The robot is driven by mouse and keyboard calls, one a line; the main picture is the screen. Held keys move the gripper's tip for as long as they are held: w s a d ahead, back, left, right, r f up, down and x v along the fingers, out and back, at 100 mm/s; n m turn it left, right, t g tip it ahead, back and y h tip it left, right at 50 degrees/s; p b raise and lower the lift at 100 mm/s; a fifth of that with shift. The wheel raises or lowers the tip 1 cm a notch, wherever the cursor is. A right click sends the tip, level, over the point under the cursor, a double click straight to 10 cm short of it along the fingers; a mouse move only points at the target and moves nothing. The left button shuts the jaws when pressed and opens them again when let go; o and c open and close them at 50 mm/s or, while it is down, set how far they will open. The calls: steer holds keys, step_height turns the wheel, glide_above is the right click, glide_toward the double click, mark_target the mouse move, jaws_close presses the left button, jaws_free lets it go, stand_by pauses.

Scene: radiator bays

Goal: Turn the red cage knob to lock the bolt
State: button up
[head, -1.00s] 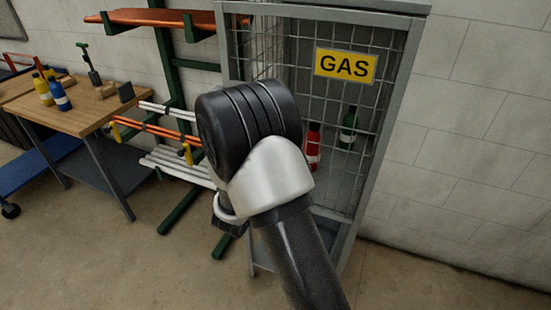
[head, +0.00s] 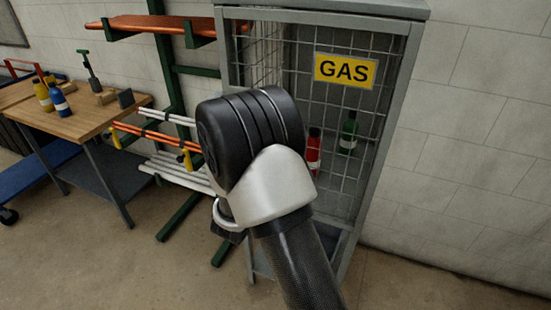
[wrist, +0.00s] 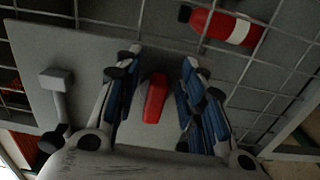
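The red knob (wrist: 155,98) shows in the wrist view, on a flat grey plate (wrist: 85,55) of the cage door. My gripper (wrist: 165,70) is open, with one blue-padded finger on each side of the knob. A gap shows between the knob and each finger, so I see no contact. A grey block on a stem (wrist: 57,90) stands at the plate's left; I cannot tell whether it is the bolt or a handle. In the head view the gas cage (head: 392,120) is upright, and my arm hides the knob and the fingers.
A red bottle (head: 313,150) and a green bottle (head: 348,135) stand behind the mesh; the red one also shows in the wrist view (wrist: 225,27). A yellow GAS sign (head: 345,70) is on the door. A pipe rack (head: 170,130) and a workbench (head: 95,115) stand left. Floor is clear in front.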

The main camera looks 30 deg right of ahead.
steer(key=v, duration=1.2)
steer(key=shift+s+d, duration=0.1)
